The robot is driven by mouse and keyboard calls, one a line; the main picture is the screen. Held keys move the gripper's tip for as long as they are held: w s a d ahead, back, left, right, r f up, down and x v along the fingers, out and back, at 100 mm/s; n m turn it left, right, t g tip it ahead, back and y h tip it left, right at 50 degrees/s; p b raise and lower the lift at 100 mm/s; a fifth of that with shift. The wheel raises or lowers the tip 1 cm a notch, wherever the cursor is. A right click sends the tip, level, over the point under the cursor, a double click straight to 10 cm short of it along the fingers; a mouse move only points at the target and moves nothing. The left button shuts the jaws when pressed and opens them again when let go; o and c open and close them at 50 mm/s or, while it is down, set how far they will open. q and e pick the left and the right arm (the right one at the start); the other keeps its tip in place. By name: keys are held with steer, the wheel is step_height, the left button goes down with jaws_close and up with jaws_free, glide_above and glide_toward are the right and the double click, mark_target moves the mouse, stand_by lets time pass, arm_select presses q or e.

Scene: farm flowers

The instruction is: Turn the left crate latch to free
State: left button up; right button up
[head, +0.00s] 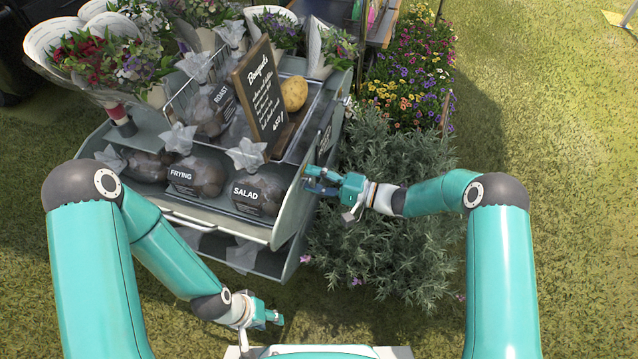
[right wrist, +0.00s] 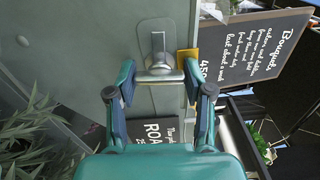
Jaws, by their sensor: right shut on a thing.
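The crate latch (right wrist: 158,62) is a metal T-shaped handle on a pale plate, fixed to the grey side panel of the stand. Its stem is upright in the right wrist view and its bar lies across it. My right gripper (head: 311,180) is at the right side panel of the stand in the head view. In the right wrist view my right gripper (right wrist: 158,77) has its fingertips shut on the two ends of the latch bar. My left gripper (head: 274,318) is low near the grass, away from the stand, and too small to read.
The grey stand (head: 245,228) holds potato bags, a Bouquets board (head: 260,97) and wrapped flowers (head: 100,58). A bushy grey-green plant (head: 385,235) grows close under my right arm. Flower beds (head: 410,75) lie behind it. Open grass (head: 560,130) is at right.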

steer(key=shift+s+a+f+n, duration=0.2)
steer(key=shift+s+f+n, duration=0.1)
steer(key=shift+n, duration=0.3)
steer(key=o, duration=1.2)
steer(key=shift+c, duration=0.2)
steer(key=shift+w+d+r, duration=0.1)
steer(key=shift+d+r, duration=0.05)
steer(key=shift+d, duration=0.1)
steer(key=v, duration=1.1)
steer(key=shift+d, duration=0.35)
